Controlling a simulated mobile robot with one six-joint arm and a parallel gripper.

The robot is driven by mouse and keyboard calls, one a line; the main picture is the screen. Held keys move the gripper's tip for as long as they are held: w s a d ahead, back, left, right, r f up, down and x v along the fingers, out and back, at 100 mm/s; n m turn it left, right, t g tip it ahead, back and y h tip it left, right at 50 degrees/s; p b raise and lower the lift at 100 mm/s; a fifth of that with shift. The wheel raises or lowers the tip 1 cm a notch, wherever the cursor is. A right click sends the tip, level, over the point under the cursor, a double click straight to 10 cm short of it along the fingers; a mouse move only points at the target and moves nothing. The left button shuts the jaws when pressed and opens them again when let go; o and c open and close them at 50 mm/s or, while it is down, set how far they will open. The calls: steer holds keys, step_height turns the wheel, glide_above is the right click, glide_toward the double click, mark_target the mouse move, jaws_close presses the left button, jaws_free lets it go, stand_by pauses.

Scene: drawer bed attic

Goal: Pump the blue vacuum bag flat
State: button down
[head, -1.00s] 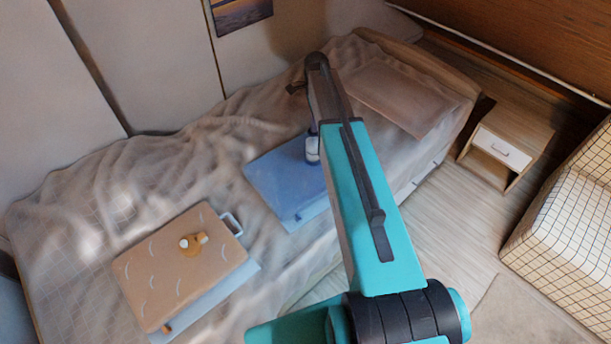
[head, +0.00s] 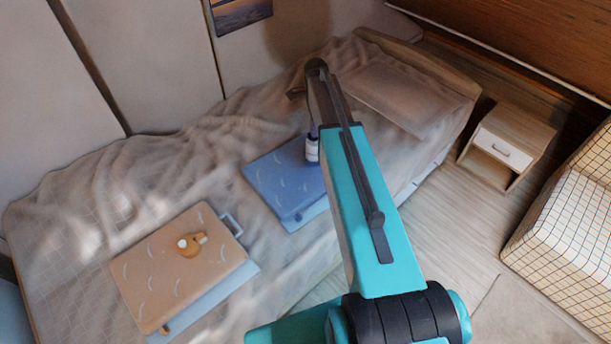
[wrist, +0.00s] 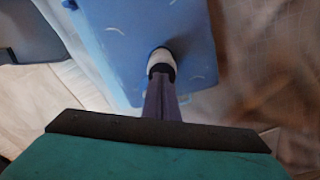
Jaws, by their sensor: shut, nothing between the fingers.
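The blue vacuum bag (head: 283,178) lies on the bed, with short white curved crease marks on its top. It fills the upper middle of the wrist view (wrist: 120,30). A small white pump (head: 312,149) stands upright on the bag and also shows in the wrist view (wrist: 160,59). My gripper (wrist: 162,82) points down at the pump, its purple-grey fingers together. The fingertips are at the pump's top; whether they press on it I cannot tell. In the head view my arm hides most of the gripper and the bag's right part.
A tan bag (head: 180,265) with similar marks and a small orange-brown item (head: 191,246) on top lies nearer on the bed (head: 90,220). A pillow (head: 400,95) lies at the bed's head. A nightstand (head: 507,145) and a checked sofa (head: 570,215) stand to the right.

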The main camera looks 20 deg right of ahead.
steer(key=shift+f, duration=0.6)
steer(key=shift+r+p, duration=1.3)
steer(key=shift+r, duration=1.7)
step_height(320, 180, up, 6)
steer(key=p, duration=0.3)
steer(key=shift+f, duration=0.1)
